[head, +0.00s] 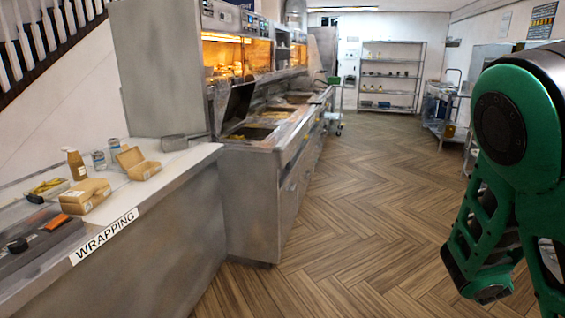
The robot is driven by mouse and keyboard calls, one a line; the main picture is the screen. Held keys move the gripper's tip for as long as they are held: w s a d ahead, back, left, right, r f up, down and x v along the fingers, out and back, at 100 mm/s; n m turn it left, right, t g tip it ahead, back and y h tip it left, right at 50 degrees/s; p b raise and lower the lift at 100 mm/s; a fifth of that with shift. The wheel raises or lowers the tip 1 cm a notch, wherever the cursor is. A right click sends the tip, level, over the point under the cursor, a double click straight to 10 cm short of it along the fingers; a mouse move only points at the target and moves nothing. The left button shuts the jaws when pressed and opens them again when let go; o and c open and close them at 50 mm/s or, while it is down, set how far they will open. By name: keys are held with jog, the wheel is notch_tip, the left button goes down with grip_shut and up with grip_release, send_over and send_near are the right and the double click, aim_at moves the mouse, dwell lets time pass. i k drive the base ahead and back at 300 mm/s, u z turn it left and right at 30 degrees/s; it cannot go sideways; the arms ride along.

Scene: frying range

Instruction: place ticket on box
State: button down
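A closed light-brown box (85,196) sits on the white wrapping counter at the left. A second brown box (138,163) stands open with its lid raised, farther back on the same counter. I cannot make out a ticket for certain. A small orange item (57,221) lies by the grey and black device in front of the closed box; what it is cannot be told. Green and black links of my arm show at the right, over the floor and far from the boxes. My gripper's fingers cannot be made out.
The counter (196,160) has a "WRAPPING" label on its front edge. A bottle (75,164), jars (99,160) and a tray of food (47,187) stand near the boxes. The fryer range (262,135) continues beyond. The wooden floor (350,200) is clear.

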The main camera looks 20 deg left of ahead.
aim_at(87, 184)
jog(key=u, duration=1.4)
jog(key=i, duration=1.65)
